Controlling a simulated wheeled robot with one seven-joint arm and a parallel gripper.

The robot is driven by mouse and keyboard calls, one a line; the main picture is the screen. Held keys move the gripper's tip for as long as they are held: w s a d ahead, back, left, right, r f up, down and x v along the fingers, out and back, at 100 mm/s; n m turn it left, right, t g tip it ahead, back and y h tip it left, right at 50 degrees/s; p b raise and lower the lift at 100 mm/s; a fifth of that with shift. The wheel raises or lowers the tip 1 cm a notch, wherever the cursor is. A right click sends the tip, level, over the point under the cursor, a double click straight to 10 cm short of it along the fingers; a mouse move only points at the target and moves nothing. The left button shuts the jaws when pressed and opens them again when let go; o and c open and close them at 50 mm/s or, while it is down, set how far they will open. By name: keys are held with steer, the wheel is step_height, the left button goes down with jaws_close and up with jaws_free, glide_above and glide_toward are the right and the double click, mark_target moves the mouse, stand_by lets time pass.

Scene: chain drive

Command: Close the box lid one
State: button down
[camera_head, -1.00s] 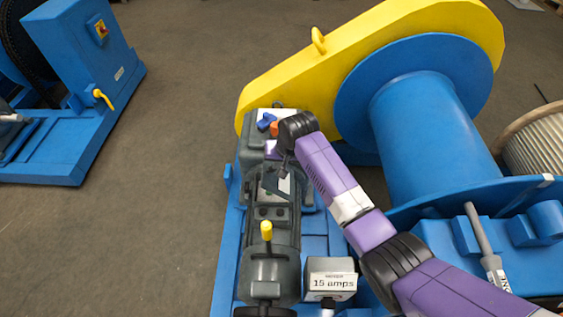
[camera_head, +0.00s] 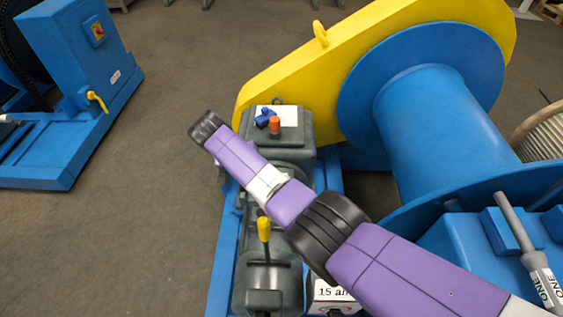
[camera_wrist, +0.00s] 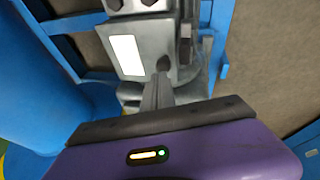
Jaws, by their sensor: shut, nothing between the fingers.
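My gripper (camera_wrist: 158,90) is in the wrist view, its dark fingers together with nothing between them. In that view a grey housing (camera_wrist: 172,75) with a white plate (camera_wrist: 127,56) lies beyond the fingertips; I cannot tell whether they touch it. In the head view my purple arm crosses the grey machine and hides its middle part. The machine's grey box (camera_head: 298,128) has a white plate, a blue handle (camera_head: 264,118) and an orange knob (camera_head: 275,125) on top. I cannot make out which part is lid one, or whether it is open.
A yellow-handled lever (camera_head: 264,230) and a box marked 15 amps (camera_head: 332,293) stand below my arm. The blue drum (camera_head: 445,120) and yellow guard (camera_head: 290,75) are at the right and back.

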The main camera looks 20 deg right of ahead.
steer(key=shift+w+a+f+b, duration=0.15)
steer(key=shift+a+f+b, duration=0.2)
steer(key=shift+f+b, duration=0.35)
steer(key=shift+r+p, duration=0.3)
steer(key=shift+p, duration=0.1)
steer(key=w+a+p+v, duration=0.1)
steer(key=p+v, duration=0.3)
steer(key=v, duration=0.8)
steer(key=shift+a+r, duration=0.2)
steer(key=shift+r, duration=0.1)
